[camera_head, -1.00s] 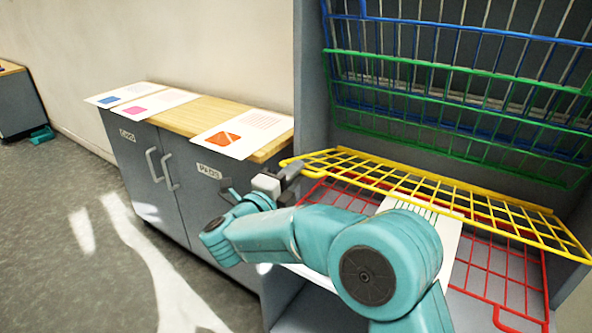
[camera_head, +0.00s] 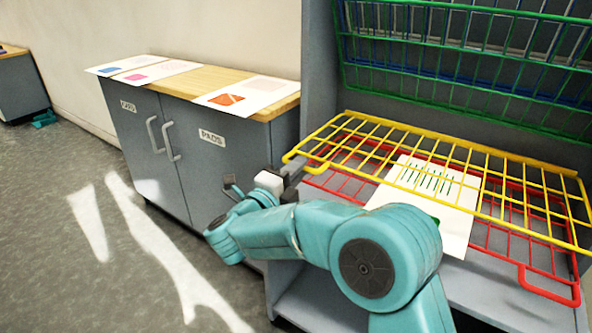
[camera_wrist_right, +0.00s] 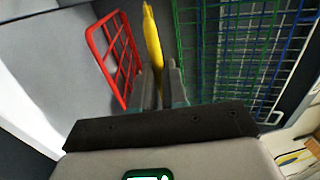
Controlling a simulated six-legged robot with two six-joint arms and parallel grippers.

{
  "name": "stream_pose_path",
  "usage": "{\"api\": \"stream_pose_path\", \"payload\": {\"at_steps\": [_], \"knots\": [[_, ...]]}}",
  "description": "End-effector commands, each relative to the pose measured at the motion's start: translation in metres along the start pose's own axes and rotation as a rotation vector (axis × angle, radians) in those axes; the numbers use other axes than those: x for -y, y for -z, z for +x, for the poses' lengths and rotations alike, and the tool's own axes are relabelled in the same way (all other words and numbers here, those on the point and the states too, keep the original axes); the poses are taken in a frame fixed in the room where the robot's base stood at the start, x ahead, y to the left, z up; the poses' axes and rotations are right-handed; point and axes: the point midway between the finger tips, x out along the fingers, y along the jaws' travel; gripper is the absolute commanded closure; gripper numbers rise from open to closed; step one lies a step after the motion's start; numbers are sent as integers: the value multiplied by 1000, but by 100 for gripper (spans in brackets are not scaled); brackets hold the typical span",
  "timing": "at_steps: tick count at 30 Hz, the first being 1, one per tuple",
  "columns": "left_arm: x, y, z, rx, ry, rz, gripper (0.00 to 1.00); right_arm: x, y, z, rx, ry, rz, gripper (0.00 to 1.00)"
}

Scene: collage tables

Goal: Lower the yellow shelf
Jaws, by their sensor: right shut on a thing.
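The yellow shelf (camera_head: 470,155) is a wire rack in the grey rack unit. It lies nearly level, just above the red shelf (camera_head: 548,262). My right gripper (camera_head: 292,172) is at the yellow shelf's left front corner, by its handle loop. In the right wrist view the yellow shelf (camera_wrist_right: 152,38) shows edge-on between the fingers of my right gripper (camera_wrist_right: 159,85), which are shut on it. The red shelf (camera_wrist_right: 112,55) stands apart to the left there. My left gripper is not in view.
A white sheet with green lines (camera_head: 455,215) lies under the yellow shelf. A green wire shelf (camera_head: 450,90) and a blue one are folded up behind. A grey cabinet (camera_head: 190,150) with paper sheets on top stands at left.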

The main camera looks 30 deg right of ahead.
Motion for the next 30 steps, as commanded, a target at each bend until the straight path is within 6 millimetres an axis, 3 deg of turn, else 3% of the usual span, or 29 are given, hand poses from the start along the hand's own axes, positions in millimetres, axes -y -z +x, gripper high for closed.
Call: {"api": "stream_pose_path", "payload": {"at_steps": [1,5,6,20,23,30], "knots": [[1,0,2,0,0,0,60,-20,2,0,-4,-36,-28,100],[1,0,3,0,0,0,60,-21,2,-1,-4,-36,-28,100],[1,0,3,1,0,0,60,-21,2,-1,-3,-36,-28,78],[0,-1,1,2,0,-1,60,-19,1,-5,-2,-35,-30,77],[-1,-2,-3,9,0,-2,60,-17,0,-19,3,-34,-30,77],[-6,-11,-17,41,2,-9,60,-10,0,-81,6,-25,-23,77]]}}
